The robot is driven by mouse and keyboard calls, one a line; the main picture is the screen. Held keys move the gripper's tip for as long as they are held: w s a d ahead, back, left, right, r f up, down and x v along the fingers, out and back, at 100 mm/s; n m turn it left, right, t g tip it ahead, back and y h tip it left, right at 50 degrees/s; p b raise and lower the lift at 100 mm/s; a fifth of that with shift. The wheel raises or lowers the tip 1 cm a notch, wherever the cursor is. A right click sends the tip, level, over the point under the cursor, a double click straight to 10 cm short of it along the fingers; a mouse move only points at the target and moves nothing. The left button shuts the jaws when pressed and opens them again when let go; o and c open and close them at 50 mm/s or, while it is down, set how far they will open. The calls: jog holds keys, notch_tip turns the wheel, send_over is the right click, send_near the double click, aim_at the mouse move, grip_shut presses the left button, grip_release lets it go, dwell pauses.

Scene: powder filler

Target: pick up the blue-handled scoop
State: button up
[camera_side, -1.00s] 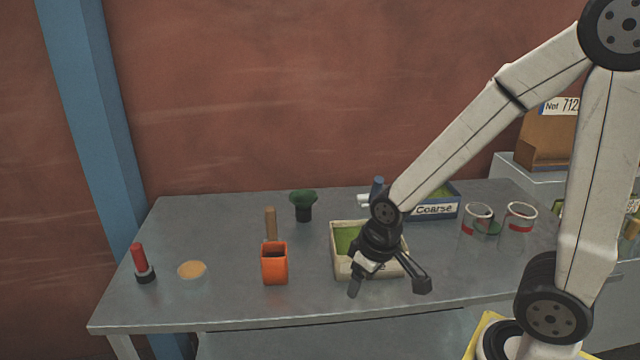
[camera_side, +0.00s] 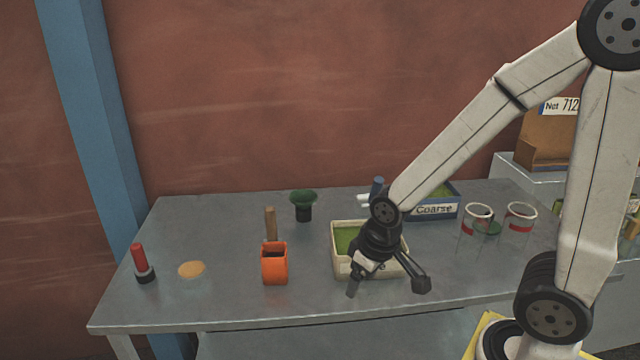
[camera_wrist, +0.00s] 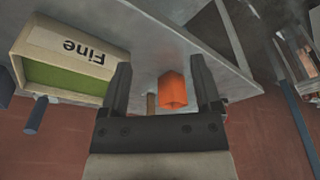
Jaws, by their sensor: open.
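The scoop's blue handle (camera_side: 377,187) stands up behind the bin of green powder in the side view. A white part shows beside it, and its lower end is hidden behind the bin and my arm. In the wrist view a blue handle (camera_wrist: 37,115) shows at the left, beyond the bin labelled Fine (camera_wrist: 75,45). My gripper (camera_side: 387,284) is open and empty, its fingers spread at the front of the Fine bin (camera_side: 345,262). It is apart from the scoop, on the near side of the bin. Both fingers show in the wrist view (camera_wrist: 161,75).
An orange cup (camera_side: 274,265) stands left of the bin, with a wooden handle (camera_side: 270,223) behind it. A dark green funnel-like piece (camera_side: 303,203) stands farther back. A blue Coarse bin (camera_side: 434,208) and clear jars (camera_side: 518,220) are to the right.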

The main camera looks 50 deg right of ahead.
jog(key=w+d+r+m, duration=0.2)
jog(key=w+d+m, duration=0.4)
notch_tip(320, 180, up, 4)
jog(key=m+t+h, duration=0.1)
jog(key=m+h, duration=0.1)
jog(key=m, duration=1.6)
send_over(378, 185)
jog(key=s, duration=0.2)
jog(key=shift+w+d+r, duration=0.1)
jog(key=shift+d+r, duration=0.05)
jog(key=shift+r, duration=0.05)
jog(key=shift+x, duration=1.35)
jog(key=shift+w+f, duration=0.1)
jog(key=shift+x, duration=2.45)
jog(key=shift+w, duration=0.15)
grip_shut()
